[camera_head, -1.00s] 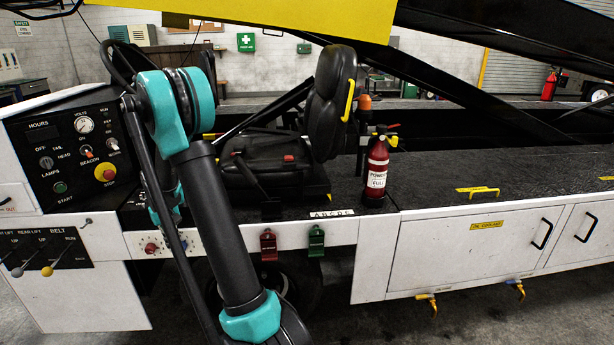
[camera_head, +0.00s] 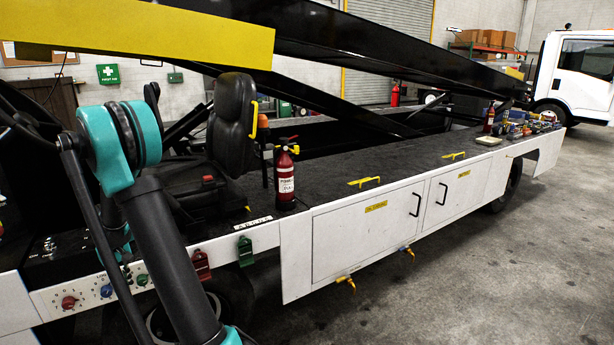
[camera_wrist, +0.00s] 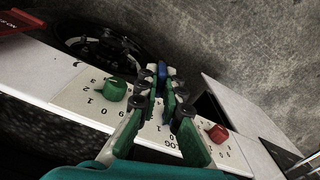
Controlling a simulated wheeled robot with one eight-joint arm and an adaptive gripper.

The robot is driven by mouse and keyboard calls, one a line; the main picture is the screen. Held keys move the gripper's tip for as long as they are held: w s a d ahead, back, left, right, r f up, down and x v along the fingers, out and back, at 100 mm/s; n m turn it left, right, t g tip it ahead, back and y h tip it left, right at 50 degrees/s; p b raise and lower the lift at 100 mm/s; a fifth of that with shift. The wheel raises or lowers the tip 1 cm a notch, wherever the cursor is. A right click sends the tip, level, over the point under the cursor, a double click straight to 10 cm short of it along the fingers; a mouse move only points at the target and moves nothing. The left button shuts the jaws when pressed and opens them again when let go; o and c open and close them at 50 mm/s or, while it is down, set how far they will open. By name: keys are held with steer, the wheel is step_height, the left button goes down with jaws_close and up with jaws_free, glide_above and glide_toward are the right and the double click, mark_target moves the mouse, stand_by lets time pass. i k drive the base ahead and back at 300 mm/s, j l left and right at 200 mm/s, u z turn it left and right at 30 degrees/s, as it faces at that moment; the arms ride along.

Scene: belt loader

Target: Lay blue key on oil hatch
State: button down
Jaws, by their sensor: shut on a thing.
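In the wrist view my gripper (camera_wrist: 163,82) is shut, and a small blue piece, the blue key (camera_wrist: 162,72), shows at its fingertips. The fingers hide most of it. They are in front of the white numbered panel, between a green knob (camera_wrist: 115,88) and a red knob (camera_wrist: 217,133). My gripper is not visible in the head view. There, a blue knob (camera_head: 106,291) shows on the panel. The yellow-labelled hatch door (camera_head: 340,240) is on the vehicle's white side; its label is too small to read surely. I cannot tell whether this is the oil hatch.
A fire extinguisher (camera_head: 284,178) stands at the deck edge beside the black seat (camera_head: 232,125). Yellow handles (camera_head: 364,181) lie on the dark deck, which is mostly clear there. Red (camera_head: 201,264) and green (camera_head: 245,251) tags hang below the seat. Open floor lies at right.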

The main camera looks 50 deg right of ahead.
mark_target(315, 185)
steer(key=l+z, duration=0.15)
steer(key=z, duration=0.55)
steer(key=k, duration=0.05)
